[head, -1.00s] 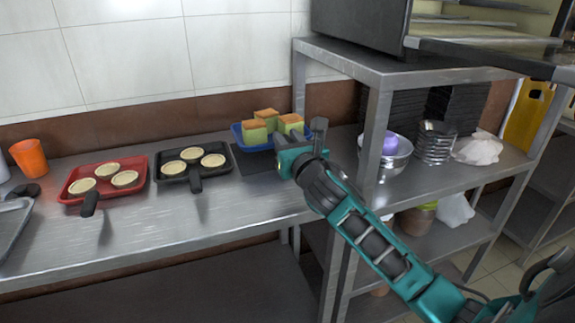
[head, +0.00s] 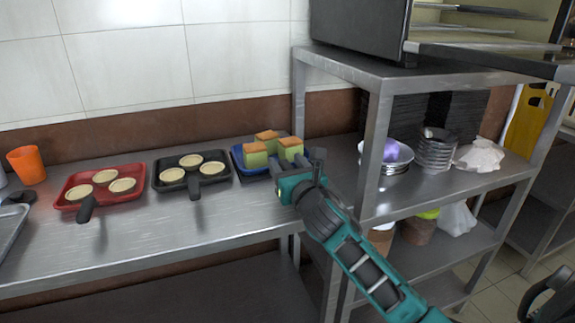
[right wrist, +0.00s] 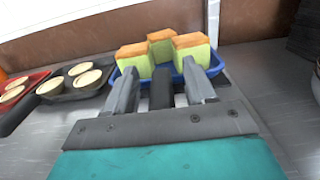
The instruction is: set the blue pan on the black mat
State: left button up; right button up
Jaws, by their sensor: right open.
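The blue pan (head: 240,161) holds three green cakes with orange tops. It sits level over the black mat (head: 250,180), of which only a dark strip shows in front of the pan; the rest is hidden. In the right wrist view the blue pan (right wrist: 184,79) is just ahead of the fingers. My right gripper (head: 302,162) is open at the pan's near side. In the right wrist view the pan's dark handle (right wrist: 161,90) lies between the two spread fingers. My left gripper is out of view.
A black pan (head: 178,184) and a red pan (head: 73,203), each with three round tarts, stand to the left. An orange cup (head: 27,165) is at the far left. A metal shelf post (head: 372,150) stands close on the right, beside bowls.

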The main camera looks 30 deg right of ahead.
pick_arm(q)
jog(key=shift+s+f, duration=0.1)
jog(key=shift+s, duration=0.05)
pick_arm(e)
jog(key=shift+s, duration=0.1)
pick_arm(q)
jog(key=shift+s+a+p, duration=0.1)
jog(key=shift+p, duration=0.3)
pick_arm(e)
jog(key=v, duration=1.1)
jog(key=shift+s, duration=0.4)
jog(key=shift+a, duration=0.1)
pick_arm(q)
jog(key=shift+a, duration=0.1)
